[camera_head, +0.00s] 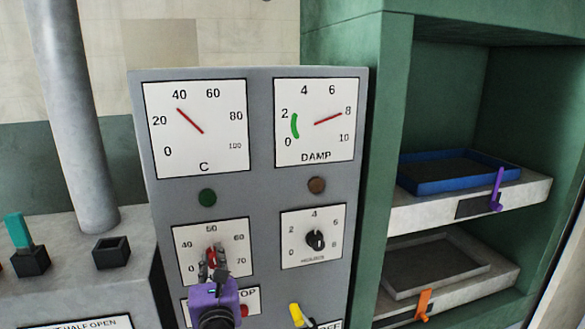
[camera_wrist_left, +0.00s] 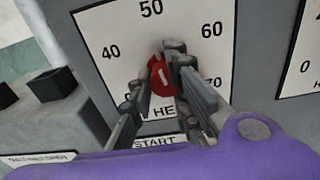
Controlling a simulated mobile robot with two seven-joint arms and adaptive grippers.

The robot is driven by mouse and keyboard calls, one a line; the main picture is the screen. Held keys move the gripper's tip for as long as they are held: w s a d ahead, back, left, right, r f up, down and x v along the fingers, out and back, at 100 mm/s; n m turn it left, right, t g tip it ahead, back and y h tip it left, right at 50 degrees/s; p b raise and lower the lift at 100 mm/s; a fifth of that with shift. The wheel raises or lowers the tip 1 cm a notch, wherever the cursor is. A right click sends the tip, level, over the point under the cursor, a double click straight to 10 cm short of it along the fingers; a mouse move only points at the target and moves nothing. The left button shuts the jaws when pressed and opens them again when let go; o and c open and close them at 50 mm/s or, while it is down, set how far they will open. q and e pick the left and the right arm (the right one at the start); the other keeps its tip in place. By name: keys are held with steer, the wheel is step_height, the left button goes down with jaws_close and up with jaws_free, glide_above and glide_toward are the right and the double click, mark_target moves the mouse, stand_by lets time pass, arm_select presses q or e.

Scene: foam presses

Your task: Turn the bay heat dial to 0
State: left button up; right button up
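The heat dial (camera_head: 211,250) is a red knob with a white line, on a white plate marked 0, 40, 50, 60 and 70. In the left wrist view the dial (camera_wrist_left: 161,78) sits between the fingertips, and its white line is close to upright, roughly toward 50. My purple left gripper (camera_head: 213,264) reaches up to it from below. Its fingers (camera_wrist_left: 161,72) are close together, one on each side of the knob, and look shut on it. They hide part of the knob's edges and the lower scale. My right gripper is not in view.
Above are a C gauge (camera_head: 198,152) near 40 and a DAMP gauge (camera_head: 300,148) near 8. A black dial (camera_head: 315,240) is at the right. A yellow lever (camera_head: 297,314) is below. Shelves at right hold a blue tray (camera_head: 425,187) and a grey tray (camera_head: 405,292).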

arm_select(q)
steer(key=shift+d+n, duration=0.35)
steer(key=shift+n, duration=0.35)
jaws_close()
steer(key=n, duration=0.4)
steer(key=shift+f, duration=0.1)
steer(key=n, duration=0.5)
steer(key=shift+w+d+r+n+h+b, duration=0.1)
steer(key=shift+r+n+h+b, duration=0.15)
steer(key=shift+n+h+b, duration=0.1)
steer(key=shift+r, duration=0.15)
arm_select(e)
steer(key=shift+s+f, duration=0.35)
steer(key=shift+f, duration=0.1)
arm_select(q)
steer(key=o, duration=0.9)
jaws_free()
steer(key=shift+r, duration=0.15)
steer(key=shift+o, duration=0.2)
steer(key=shift+d, duration=0.1)
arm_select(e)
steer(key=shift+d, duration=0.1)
arm_select(q)
steer(key=shift+f, duration=0.3)
